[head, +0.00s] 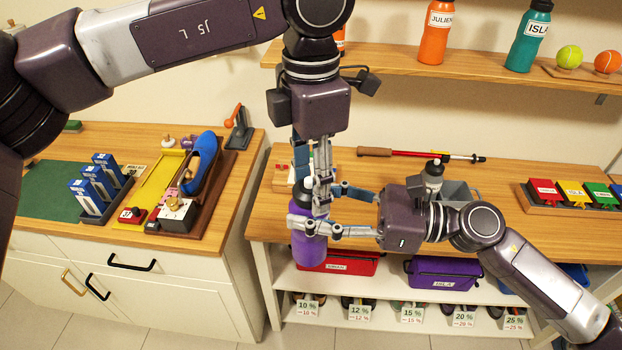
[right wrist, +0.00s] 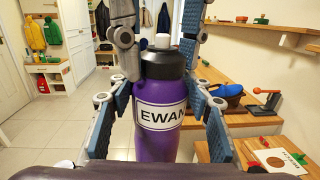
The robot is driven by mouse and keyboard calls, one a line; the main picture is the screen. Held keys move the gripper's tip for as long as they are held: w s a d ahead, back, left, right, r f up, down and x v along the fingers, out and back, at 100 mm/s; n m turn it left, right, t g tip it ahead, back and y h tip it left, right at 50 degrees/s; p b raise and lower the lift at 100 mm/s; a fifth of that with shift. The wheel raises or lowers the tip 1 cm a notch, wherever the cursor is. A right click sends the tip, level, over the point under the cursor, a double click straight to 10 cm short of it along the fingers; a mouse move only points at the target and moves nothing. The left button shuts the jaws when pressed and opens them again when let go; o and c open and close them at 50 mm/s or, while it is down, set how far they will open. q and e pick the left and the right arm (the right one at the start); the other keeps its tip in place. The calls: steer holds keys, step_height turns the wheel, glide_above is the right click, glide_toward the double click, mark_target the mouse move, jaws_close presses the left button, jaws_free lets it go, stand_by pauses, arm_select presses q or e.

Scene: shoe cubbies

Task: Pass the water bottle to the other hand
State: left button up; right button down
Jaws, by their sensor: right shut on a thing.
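The purple water bottle (head: 306,240), with a black cap and white spout, is held upright in front of the right-hand table. Its EWAN label shows in the right wrist view (right wrist: 160,117). My right gripper (head: 316,211) reaches in from the right and is shut on the bottle's body, one finger on each side. My left gripper (head: 313,185) points down from above. Its fingers flank the bottle's black cap (right wrist: 163,64) in the right wrist view; whether they press on it is unclear. The left fingers partly hide the bottle's top in the head view.
A shelf above carries an orange bottle (head: 435,32) and a teal bottle (head: 528,36). Below the tabletop are a red bin (head: 340,264) and a purple bin (head: 443,273). A blue shoe (head: 200,160) sits on the left counter.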

arm_select(q)
jaws_close()
arm_select(e)
steer(key=shift+r, duration=0.1)
arm_select(q)
steer(key=shift+r, duration=0.1)
arm_select(e)
steer(key=c, duration=0.9)
jaws_free()
steer(key=shift+c, duration=0.2)
